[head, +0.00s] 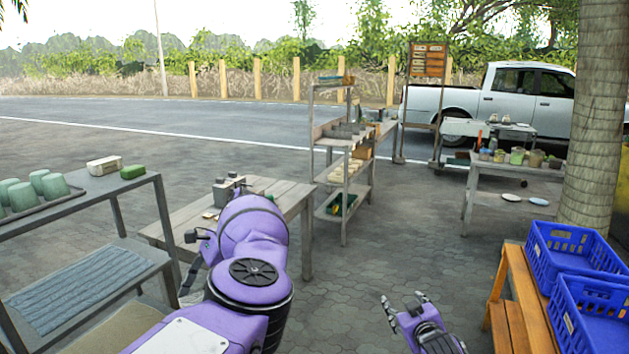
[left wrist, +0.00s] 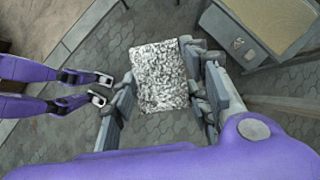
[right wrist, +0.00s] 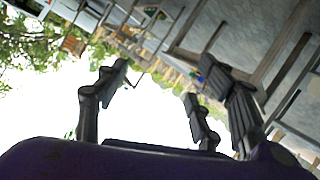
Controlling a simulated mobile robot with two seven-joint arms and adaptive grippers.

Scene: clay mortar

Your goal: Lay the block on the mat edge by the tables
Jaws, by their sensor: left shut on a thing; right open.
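A speckled grey-white block (left wrist: 160,75) sits between the fingers of my left gripper (left wrist: 161,90) in the left wrist view, with paving below it. In the head view my left gripper (head: 192,258) is partly hidden behind my purple arm, beside the wooden table (head: 285,192); the block is not clear there. A blue-grey ribbed mat (head: 80,290) lies on a low surface at the left; I cannot tell whether it is the task's mat. My right gripper (head: 405,305) is open and empty over the paving; its spread fingers also show in the right wrist view (right wrist: 152,95).
A table (head: 85,205) with green cups, a white block and a green block stands at left. A shelf rack (head: 345,165) stands behind the wooden table. Blue crates (head: 572,255) on a wooden bench are at right. Open paving (head: 400,250) lies in the middle.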

